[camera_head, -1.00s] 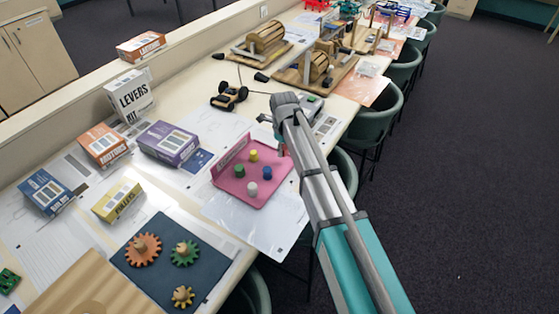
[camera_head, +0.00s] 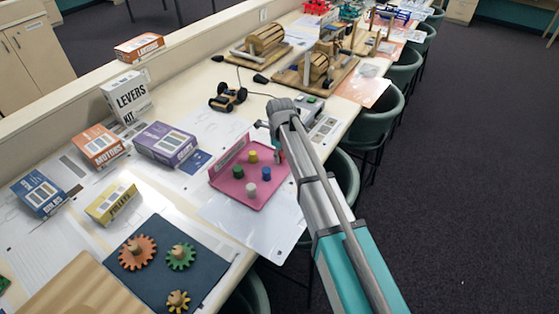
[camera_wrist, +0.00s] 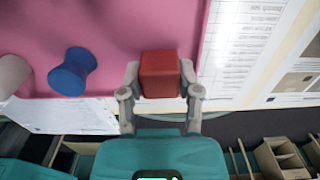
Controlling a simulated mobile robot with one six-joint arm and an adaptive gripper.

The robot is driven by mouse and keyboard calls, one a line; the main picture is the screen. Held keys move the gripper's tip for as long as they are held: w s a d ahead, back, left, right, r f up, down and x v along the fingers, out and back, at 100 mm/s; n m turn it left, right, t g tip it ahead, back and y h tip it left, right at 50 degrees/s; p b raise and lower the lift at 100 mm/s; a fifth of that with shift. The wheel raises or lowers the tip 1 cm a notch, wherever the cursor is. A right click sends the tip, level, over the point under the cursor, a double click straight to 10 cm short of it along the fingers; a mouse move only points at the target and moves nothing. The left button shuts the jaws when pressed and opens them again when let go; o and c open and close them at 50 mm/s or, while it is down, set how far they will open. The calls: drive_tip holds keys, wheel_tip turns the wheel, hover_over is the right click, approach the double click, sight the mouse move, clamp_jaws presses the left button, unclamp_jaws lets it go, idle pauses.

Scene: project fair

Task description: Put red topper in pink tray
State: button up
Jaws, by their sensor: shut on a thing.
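The red topper (camera_wrist: 160,75) shows as a red block between the fingertips of my gripper (camera_wrist: 160,88) in the wrist view. My gripper is shut on it. The pink tray (camera_wrist: 112,25) lies beneath and beyond the topper in that view. I cannot tell whether the topper touches the tray.
Yellow (camera_head: 252,156), green (camera_head: 238,171), blue (camera_head: 266,173) and white (camera_head: 251,189) toppers stand in the tray. A purple box (camera_head: 165,144) is to its left, and a dark mat (camera_head: 205,262) with gears is in front. Green chairs (camera_head: 372,127) line the table's right edge.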

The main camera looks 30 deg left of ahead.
sight(281, 153)
drive_tip(key=shift+f, duration=0.55)
drive_tip(key=shift+f+b, duration=0.15)
drive_tip(key=shift+b, duration=0.25)
drive_tip(key=o, duration=1)
drive_tip(key=shift+c, duration=0.2)
drive_tip(key=shift+r, duration=0.2)
wheel_tip(281, 153, up, 12)
drive_tip(key=p, duration=1.2)
